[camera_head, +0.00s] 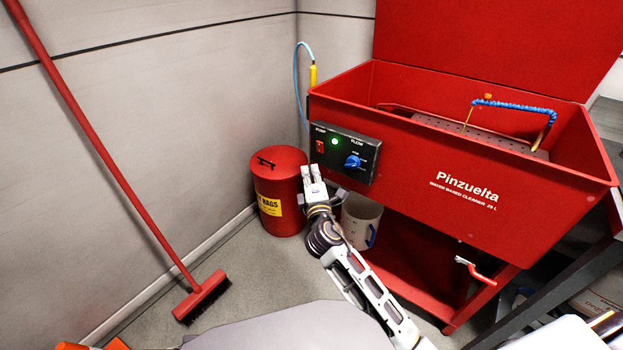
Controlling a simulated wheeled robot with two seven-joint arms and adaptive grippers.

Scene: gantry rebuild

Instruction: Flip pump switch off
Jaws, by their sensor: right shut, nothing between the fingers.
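The pump switch (320,146) is a small red rocker on the left of a black control panel (338,169), under the label PUMP. A green light (335,142) glows beside it, and a blue flow knob (353,161) sits to the right. The panel is on the front of the red parts washer (470,192). My right gripper (311,171) is shut and empty, pointing up just below and left of the switch in the picture. Whether it touches the panel I cannot tell. My left gripper is not in view.
A red rag can (278,190) stands left of my right gripper. A pale bucket (360,220) is partly behind my right arm. A red-handled valve (475,270) juts out low at right. A red broom (115,165) leans on the left wall.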

